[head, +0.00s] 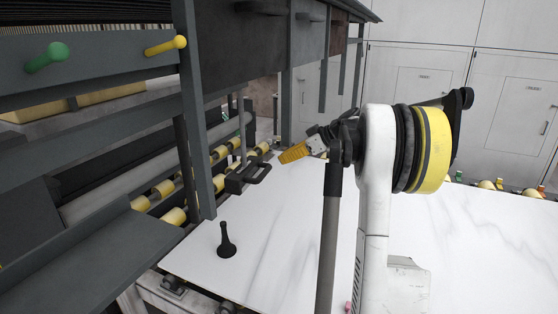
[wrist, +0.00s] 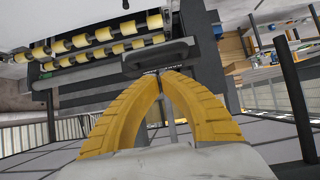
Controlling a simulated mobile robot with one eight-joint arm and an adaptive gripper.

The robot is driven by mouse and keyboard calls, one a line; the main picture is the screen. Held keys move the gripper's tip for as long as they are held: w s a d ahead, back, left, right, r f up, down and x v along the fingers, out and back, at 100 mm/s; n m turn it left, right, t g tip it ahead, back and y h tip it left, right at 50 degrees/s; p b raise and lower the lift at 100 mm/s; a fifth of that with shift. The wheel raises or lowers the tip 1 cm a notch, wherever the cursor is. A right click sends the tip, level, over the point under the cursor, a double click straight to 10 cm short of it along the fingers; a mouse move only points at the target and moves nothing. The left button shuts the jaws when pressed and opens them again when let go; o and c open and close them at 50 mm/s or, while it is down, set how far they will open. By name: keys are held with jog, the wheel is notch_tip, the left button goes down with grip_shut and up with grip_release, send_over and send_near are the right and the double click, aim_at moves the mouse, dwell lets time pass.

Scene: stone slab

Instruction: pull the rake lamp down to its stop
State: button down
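The rake lamp appears to be the dark box with a loop handle (head: 258,174) on a thin upright rod, above the left edge of the pale slab in the head view. The dark handle also shows in the wrist view (wrist: 158,56), just beyond my fingertips. My gripper (head: 284,157) has yellow fingers and is up and right of the handle in the head view, seemingly apart from it. In the wrist view the fingertips (wrist: 161,75) meet, with nothing seen between them. The lamp's stop cannot be made out.
A white veined stone slab (head: 285,225) fills the lower middle. A black cone-shaped object (head: 226,242) stands on it. A dark frame post (head: 194,120) is left of the lamp. Yellow-banded rollers (head: 172,215) run behind it. Green (head: 47,57) and yellow (head: 166,45) knobs stick out at upper left.

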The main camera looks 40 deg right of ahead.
aim_at(266, 167)
jog(key=p+x, duration=0.1)
jog(key=x, duration=0.7)
jog(key=shift+w+f, duration=0.2)
jog(key=shift+f, duration=0.1)
notch_tip(266, 167, down, 50)
jog(key=b, duration=3.3)
jog(key=shift+f, duration=0.2)
jog(key=shift+r, duration=0.1)
